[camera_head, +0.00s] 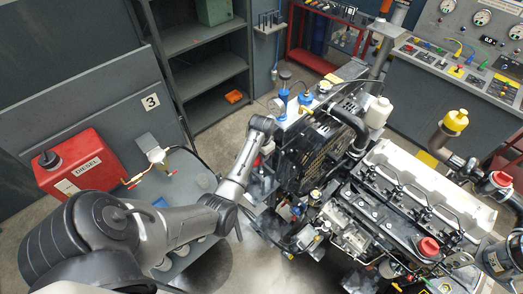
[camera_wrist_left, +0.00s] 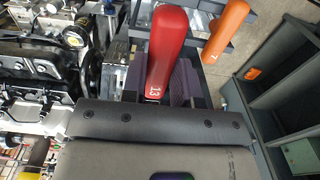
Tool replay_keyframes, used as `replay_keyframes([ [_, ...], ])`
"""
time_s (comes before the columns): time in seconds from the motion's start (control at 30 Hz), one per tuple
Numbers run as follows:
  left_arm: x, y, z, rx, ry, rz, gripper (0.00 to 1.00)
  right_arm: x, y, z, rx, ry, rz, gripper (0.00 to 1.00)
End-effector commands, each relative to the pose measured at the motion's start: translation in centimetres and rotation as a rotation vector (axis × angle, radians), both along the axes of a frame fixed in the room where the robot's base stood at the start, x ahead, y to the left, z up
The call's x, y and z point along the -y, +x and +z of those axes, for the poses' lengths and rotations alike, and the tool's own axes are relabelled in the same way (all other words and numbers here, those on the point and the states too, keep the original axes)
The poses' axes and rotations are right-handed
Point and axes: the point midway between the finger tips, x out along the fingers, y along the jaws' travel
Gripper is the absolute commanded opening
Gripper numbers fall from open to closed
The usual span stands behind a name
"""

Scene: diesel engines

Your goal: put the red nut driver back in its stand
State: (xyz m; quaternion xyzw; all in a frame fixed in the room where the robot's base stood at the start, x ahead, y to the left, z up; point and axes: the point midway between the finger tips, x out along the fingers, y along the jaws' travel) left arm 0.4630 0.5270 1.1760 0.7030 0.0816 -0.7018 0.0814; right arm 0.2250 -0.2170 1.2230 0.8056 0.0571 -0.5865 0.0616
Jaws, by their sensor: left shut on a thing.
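The red nut driver (camera_wrist_left: 167,45), its handle marked 13, is between the two fingers of my left gripper (camera_wrist_left: 158,88) in the left wrist view. The gripper is shut on the handle. The driver's shaft and tip are hidden. In the head view, my left arm reaches to the left side of the engine, and a small red patch (camera_head: 268,147) shows just under its wrist. Grey bars (camera_wrist_left: 210,55), which may be part of the stand, lie behind the red handle in the wrist view. I cannot tell whether the driver touches them. My right gripper is not in view.
An orange handle (camera_wrist_left: 228,28) stands right of the red one, close to it. The engine (camera_head: 400,200) fills the right of the head view. A red diesel can (camera_head: 80,160) sits on the left bench. Grey shelves (camera_head: 205,65) stand behind, with open floor before them.

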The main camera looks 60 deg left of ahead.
Motion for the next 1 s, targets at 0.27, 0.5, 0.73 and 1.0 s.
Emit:
replay_keyframes([
  [0.27, -0.1, 0.0, -2.5, 0.001, 0.002, -0.001, 0.0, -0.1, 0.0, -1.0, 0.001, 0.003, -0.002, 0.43],
  [0.5, -0.1, 0.0, -4.5, 0.001, 0.001, 0.0, 0.0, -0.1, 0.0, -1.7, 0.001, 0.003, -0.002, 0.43],
  [0.73, -0.1, 0.0, -5.8, 0.001, 0.001, 0.0, 0.0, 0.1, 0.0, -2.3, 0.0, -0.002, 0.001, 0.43],
  [1.0, -0.1, 0.0, -6.6, 0.001, 0.001, 0.0, 0.0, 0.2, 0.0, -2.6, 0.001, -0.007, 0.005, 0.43],
])
